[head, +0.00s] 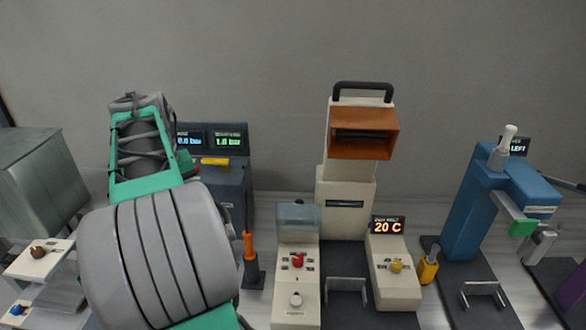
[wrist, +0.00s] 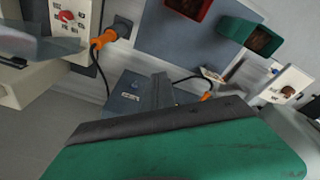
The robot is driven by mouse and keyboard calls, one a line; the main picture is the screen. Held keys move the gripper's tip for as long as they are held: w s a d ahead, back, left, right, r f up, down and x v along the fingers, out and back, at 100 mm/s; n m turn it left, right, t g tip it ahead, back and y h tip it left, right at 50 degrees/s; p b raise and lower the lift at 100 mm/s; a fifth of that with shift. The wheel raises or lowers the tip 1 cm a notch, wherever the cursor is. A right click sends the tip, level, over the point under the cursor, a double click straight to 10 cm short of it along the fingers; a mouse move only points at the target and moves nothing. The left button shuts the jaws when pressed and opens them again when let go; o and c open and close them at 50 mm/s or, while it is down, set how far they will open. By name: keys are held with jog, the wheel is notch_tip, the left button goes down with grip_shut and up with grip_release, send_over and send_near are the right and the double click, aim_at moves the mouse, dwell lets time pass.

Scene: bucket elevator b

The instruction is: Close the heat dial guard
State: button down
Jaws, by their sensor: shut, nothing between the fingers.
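The heat dial guard (head: 298,218) is a clear, bluish cover. In the head view it stands raised at the back of a cream control box (head: 295,295), behind the red dial (head: 298,261), which is uncovered. In the wrist view the red dial (wrist: 66,15) shows at the top left, with a translucent panel (wrist: 40,46) that looks like the guard below it. My gripper (wrist: 160,88) shows in the wrist view as grey fingers beyond my green and dark wrist part. It is shut and empty, apart from the guard. In the head view my arm hides it.
A cream machine with an orange hood (head: 364,133) stands behind the dial box. A box with a 20 C display and yellow knob (head: 396,266) is to its right. An orange-handled lever (head: 248,245) stands left of the dial box. A blue press (head: 475,215) is far right.

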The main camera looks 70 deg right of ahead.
jog(key=s+d+r+m+y+p, duration=0.1)
jog(key=s+d+r+m+p, duration=0.15)
jog(key=s+d, duration=0.85)
jog(key=s+d+r+m+p, duration=0.2)
jog(key=s+d+r+m, duration=0.2)
jog(key=s+d, duration=0.7)
jog(key=s+a+f+b, duration=0.1)
jog(key=s+a+f, duration=0.1)
jog(key=f, duration=0.9)
jog(key=shift+a+g+b, duration=0.3)
jog(key=shift+a, duration=0.6)
jog(key=shift+s, duration=0.15)
